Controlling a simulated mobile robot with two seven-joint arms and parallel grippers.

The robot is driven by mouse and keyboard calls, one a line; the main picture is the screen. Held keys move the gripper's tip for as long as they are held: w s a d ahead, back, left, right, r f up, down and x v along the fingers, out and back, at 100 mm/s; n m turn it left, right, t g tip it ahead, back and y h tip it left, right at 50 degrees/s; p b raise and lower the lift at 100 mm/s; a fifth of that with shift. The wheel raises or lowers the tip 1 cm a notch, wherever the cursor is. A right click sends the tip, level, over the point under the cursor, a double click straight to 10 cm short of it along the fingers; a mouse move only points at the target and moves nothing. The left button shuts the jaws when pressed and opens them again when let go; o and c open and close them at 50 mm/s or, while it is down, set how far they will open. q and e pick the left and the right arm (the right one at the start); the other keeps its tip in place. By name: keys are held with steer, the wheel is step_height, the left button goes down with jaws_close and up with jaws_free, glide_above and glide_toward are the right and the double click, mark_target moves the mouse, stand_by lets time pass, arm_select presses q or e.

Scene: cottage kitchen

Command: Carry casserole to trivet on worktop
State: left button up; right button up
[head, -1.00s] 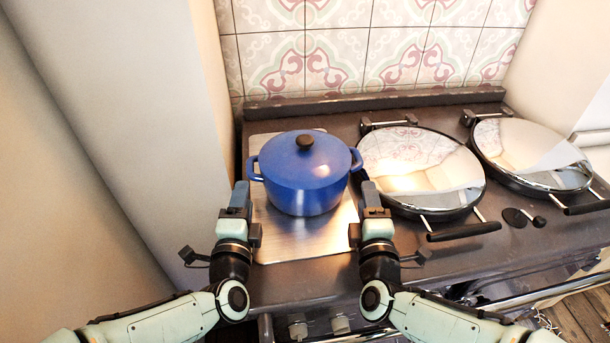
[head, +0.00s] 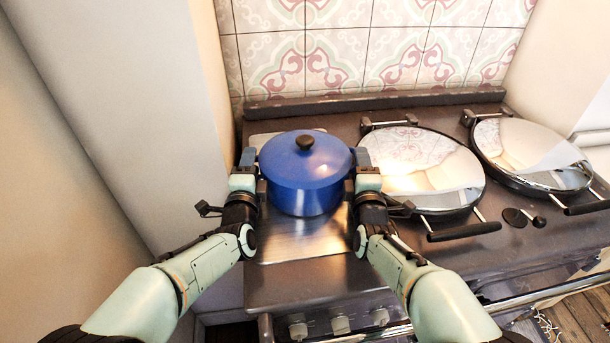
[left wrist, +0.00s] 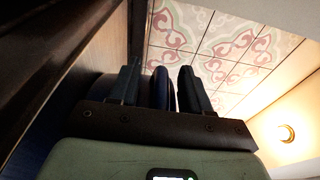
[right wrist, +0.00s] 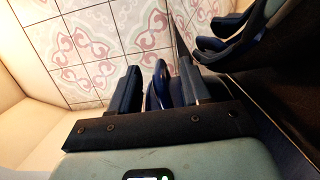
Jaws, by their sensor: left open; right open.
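The blue casserole (head: 304,180) with its lid and dark knob stands upright on the metal plate (head: 300,243) at the left of the range. My left gripper (head: 249,158) is open at the casserole's left handle, which shows between its fingers in the left wrist view (left wrist: 160,88). My right gripper (head: 360,158) is open at the right handle, which shows between its fingers in the right wrist view (right wrist: 161,85). The handles are mostly hidden by the grippers in the head view. No trivet is in view.
Two round mirrored hob lids (head: 421,168) and (head: 530,152) lie right of the casserole, the nearer close to my right gripper. A tiled wall (head: 340,45) stands behind. A pale wall (head: 150,110) rises on the left. A rail (head: 540,292) runs along the range's front.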

arm_select(q)
jaws_close()
arm_select(e)
jaws_close()
arm_select(q)
steer(key=shift+f, duration=0.1)
arm_select(e)
steer(key=shift+r, duration=0.15)
stand_by(0.8)
